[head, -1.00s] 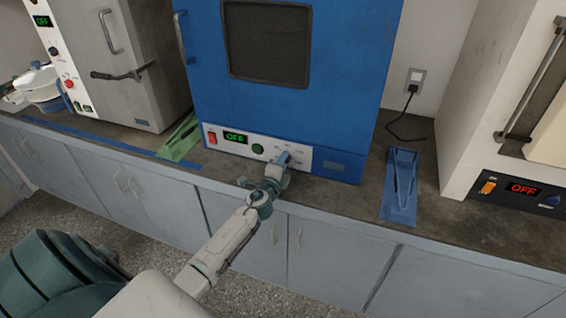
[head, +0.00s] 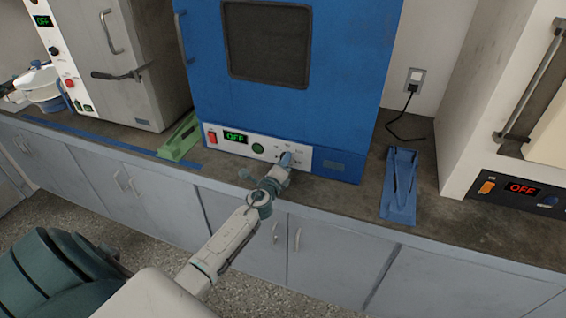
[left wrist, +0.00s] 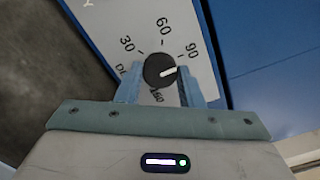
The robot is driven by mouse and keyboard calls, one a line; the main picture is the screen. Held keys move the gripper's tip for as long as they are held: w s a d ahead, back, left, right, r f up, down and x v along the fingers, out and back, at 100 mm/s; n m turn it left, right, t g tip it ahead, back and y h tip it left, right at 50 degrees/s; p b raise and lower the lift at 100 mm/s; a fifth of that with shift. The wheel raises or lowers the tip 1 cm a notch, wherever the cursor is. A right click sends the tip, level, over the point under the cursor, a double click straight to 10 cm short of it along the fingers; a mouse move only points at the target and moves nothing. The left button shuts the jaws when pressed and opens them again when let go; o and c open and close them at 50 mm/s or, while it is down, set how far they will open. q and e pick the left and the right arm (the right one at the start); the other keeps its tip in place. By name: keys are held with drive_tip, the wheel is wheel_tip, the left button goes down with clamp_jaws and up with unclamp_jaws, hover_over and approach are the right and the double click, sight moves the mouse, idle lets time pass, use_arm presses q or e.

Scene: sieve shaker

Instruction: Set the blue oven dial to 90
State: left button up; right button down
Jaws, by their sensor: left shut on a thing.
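The blue oven (head: 290,105) stands at the middle of the counter in the head view, with a white control panel (head: 225,147) along its bottom. Its green display (head: 235,136) reads OFF. In the left wrist view, the dial (left wrist: 160,70) is a black round knob with a white pointer, on a scale with 30, 60 and 90. The pointer aims right and slightly up, a little below the 90 mark. My left gripper (left wrist: 160,84) is shut on the dial, one finger on each side. In the head view the left gripper (head: 285,160) hides most of the dial.
A red switch (head: 212,138) and green button (head: 258,148) are on the panel. A green stand (head: 180,138) is left of the oven and a blue stand (head: 400,190) right of it. White ovens flank both sides; the right one's display (head: 522,188) reads OFF.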

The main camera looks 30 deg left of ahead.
use_arm(q)
drive_tip(key=shift+f, duration=0.1)
drive_tip(key=o, duration=1)
drive_tip(key=shift+c, duration=0.2)
drive_tip(key=b+v, duration=0.1)
drive_tip(key=v, duration=0.9)
drive_tip(key=shift+s, duration=0.4)
